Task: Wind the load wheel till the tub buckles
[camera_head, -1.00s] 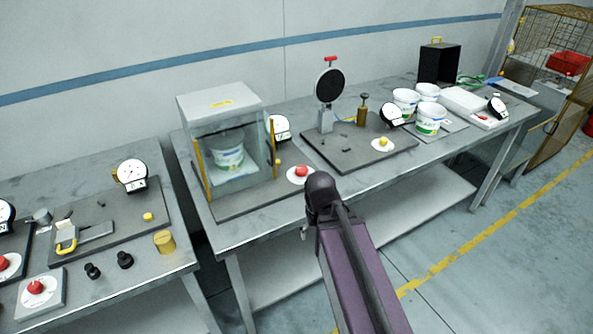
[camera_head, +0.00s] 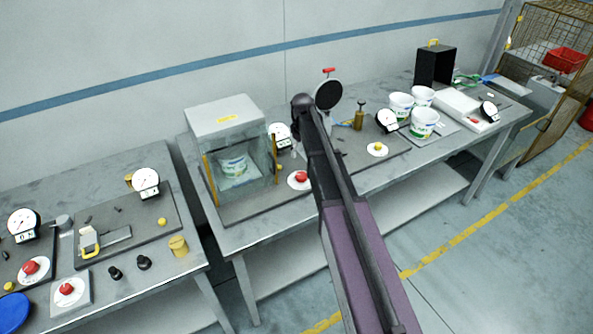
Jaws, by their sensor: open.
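A white tub (camera_head: 233,165) with a green and blue label stands upright inside a clear-walled case (camera_head: 226,112) with a white top. It shows no clear buckling. A dial gauge (camera_head: 280,136) and a red button on a white disc (camera_head: 299,180) are by its right side. A dark round disc with a red handle (camera_head: 328,95) stands on a post further right, partly behind my arm. I cannot tell which part is the load wheel. My arm rises across the middle of the view; my gripper is not visible.
Several white tubs (camera_head: 424,122) stand at the right of the bench, near another dial gauge (camera_head: 387,121) and a black box (camera_head: 435,66). The left bench holds gauges (camera_head: 146,183), red buttons and a yellow cylinder (camera_head: 178,246). A wire cage (camera_head: 545,45) stands far right.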

